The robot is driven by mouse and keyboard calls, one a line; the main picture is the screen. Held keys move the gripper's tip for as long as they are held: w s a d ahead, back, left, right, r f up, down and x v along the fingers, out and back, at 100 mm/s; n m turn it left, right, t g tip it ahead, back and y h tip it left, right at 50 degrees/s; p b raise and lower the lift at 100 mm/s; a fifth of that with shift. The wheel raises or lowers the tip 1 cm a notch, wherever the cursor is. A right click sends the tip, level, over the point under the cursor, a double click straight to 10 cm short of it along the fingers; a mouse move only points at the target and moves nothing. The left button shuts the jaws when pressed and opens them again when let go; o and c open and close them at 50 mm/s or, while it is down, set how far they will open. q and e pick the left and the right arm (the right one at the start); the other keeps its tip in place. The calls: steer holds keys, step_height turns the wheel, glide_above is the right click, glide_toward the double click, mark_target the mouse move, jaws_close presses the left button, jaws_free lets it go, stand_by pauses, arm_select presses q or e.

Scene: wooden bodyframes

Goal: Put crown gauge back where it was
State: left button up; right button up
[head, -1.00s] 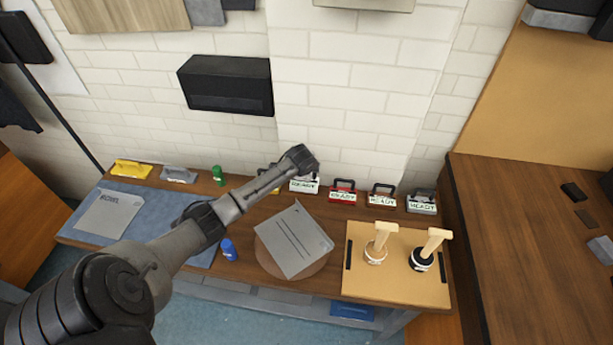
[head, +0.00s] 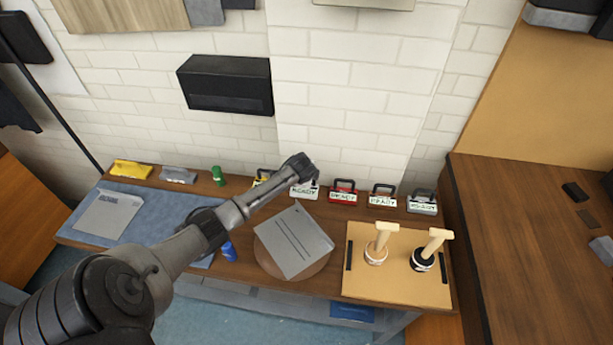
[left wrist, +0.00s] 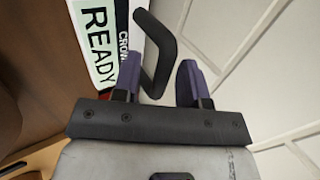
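The crown gauge (head: 304,190) stands in the row of gauges along the back of the bench, with a white label reading READY. In the left wrist view, its label (left wrist: 101,45) shows READY and part of the word CROWN, and its black bent handle (left wrist: 166,50) reaches between my fingers. My left gripper (head: 306,174) is directly at the top of this gauge and hides part of its handle. In the left wrist view, the two purple fingers of my left gripper (left wrist: 158,84) stand apart on either side of the handle, with visible gaps. My right gripper is out of view.
Red (head: 343,192), white (head: 382,196) and grey (head: 422,203) gauges stand to the right. A tilted grey panel (head: 293,243) sits on a round base in front. A tan board (head: 400,285) holds two wooden-handled tools. The brick wall (head: 350,130) rises close behind.

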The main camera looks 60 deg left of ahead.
arm_select(q)
steer(key=shift+r, duration=0.3)
steer(key=p+v, duration=0.3)
steer(key=v, duration=0.8)
steer(key=shift+s+r, duration=0.15)
steer(key=shift+r, duration=0.1)
steer(key=shift+d, duration=0.1)
